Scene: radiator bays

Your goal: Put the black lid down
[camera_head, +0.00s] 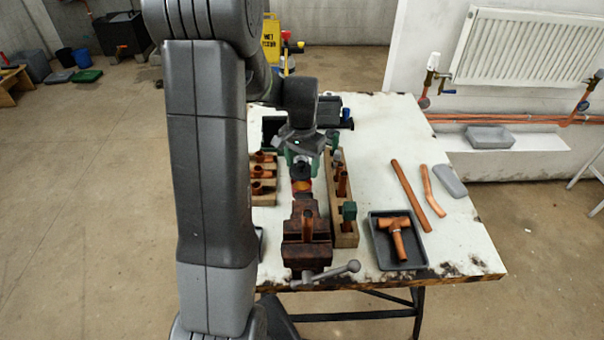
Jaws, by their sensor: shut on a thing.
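My gripper (301,160) points down over the workbench (455,225), behind the rusty vise (306,248). It is shut on the small dark round black lid (301,172). An orange and yellow thing (302,186) shows just below the lid. I cannot tell whether the lid touches it or hangs above it. The fingers partly hide the lid, and my arm hides the left part of the bench.
Wooden racks with copper fittings stand left (262,187) and right (342,205) of my gripper. A grey tray (375,255) holds a copper tee (395,234). Copper pipes (411,193) and a grey block (450,181) lie to the right.

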